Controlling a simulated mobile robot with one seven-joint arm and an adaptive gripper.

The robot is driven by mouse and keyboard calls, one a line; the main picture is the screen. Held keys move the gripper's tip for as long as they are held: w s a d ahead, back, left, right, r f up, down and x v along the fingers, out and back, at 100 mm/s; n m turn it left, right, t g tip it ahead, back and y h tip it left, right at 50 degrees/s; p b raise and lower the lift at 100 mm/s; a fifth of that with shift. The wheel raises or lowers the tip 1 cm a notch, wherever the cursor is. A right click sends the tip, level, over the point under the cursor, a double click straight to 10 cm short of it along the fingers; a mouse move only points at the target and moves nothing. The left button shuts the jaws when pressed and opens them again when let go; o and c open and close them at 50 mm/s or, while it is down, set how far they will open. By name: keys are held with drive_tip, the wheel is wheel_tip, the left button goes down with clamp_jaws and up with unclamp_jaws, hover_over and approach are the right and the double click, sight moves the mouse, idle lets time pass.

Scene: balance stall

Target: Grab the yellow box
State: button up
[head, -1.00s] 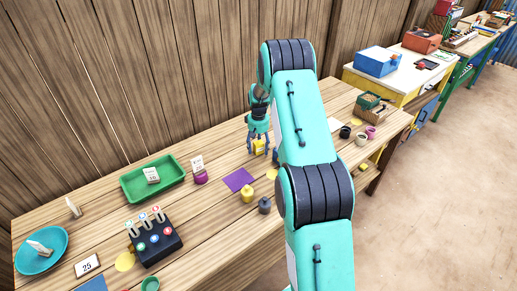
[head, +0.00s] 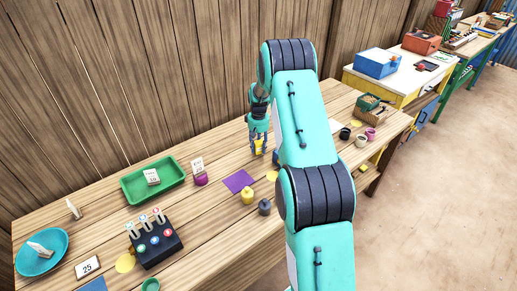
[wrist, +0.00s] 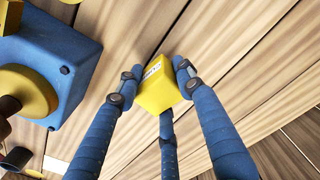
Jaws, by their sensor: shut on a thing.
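The yellow box (wrist: 157,88) is small, with a white printed label on one face. In the wrist view it sits between the blue fingers of my gripper (wrist: 155,80), which are shut on it. In the head view the yellow box (head: 259,146) shows at the tips of my gripper (head: 258,141), over the back part of the wooden table. I cannot tell whether the box touches the table top.
A blue block with a yellow round part (wrist: 45,75) is close on the left in the wrist view. In the head view, a purple square (head: 238,181), a yellow weight (head: 247,195), a grey weight (head: 264,207) and a green tray (head: 128,190) lie to the left. Small pots (head: 361,140) stand right.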

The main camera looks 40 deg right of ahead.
wheel_tip(320, 180, up, 3)
drive_tip(key=shift+f+p, duration=0.1)
drive_tip(key=shift+p, duration=0.3)
drive_tip(key=s+a, duration=0.2)
drive_tip(key=s, duration=0.2)
drive_tip(key=s+a+p, duration=0.1)
drive_tip(key=s+a, duration=0.2)
drive_tip(key=s, duration=0.2)
drive_tip(key=s+a+r+p, duration=0.1)
drive_tip(key=s+a, duration=0.1)
drive_tip(key=s, duration=0.3)
drive_tip(key=shift+a, duration=0.35)
